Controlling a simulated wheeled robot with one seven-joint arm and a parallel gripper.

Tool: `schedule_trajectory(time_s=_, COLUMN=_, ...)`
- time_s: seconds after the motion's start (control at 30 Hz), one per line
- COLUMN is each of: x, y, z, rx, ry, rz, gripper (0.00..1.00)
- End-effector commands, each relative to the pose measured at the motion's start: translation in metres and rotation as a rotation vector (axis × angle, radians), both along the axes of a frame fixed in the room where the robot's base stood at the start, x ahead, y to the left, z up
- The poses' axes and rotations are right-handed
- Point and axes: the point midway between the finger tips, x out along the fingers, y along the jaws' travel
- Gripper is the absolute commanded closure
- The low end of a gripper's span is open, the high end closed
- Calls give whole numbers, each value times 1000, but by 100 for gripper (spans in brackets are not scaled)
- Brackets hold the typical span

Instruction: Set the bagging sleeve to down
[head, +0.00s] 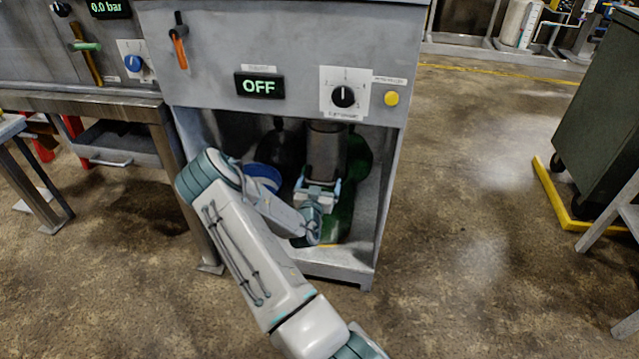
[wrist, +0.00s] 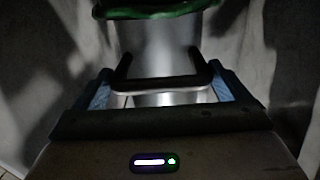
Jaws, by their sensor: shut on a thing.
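The bagging sleeve (head: 327,145) is a grey metal cylinder hanging from the top of the open cabinet bay. In the wrist view it is a shiny cylinder (wrist: 160,45) with a dark U-shaped handle (wrist: 162,85) in front of it. My gripper (head: 319,188) is inside the bay, at the lower front of the sleeve. In the wrist view its two fingers (wrist: 160,92) stand on either side of the handle, shut on it. The sleeve's lower part is partly hidden by my gripper, and the exact finger contact is dark.
A green bag (head: 338,218) is below and behind the sleeve. A blue round container (head: 263,176) stands left in the bay. Above are the OFF display (head: 259,86), a black knob (head: 344,96) and a yellow button (head: 391,98).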

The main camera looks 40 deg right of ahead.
Motion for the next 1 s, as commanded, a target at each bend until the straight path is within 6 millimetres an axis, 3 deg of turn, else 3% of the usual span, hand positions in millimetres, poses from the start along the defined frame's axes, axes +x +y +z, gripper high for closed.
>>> schedule_trajectory(time_s=0.33, x=-2, y=-1, z=-3, rx=5, ry=5, rz=-6, gripper=46)
schedule_trajectory(time_s=0.37, x=-3, y=-1, z=-3, rx=5, ry=5, rz=-6, gripper=0)
schedule_trajectory(time_s=0.7, x=-5, y=6, z=-1, rx=3, ry=3, rz=-2, gripper=0)
schedule_trajectory(time_s=1.0, x=-45, y=52, z=0, rx=3, ry=7, rz=-2, gripper=0)
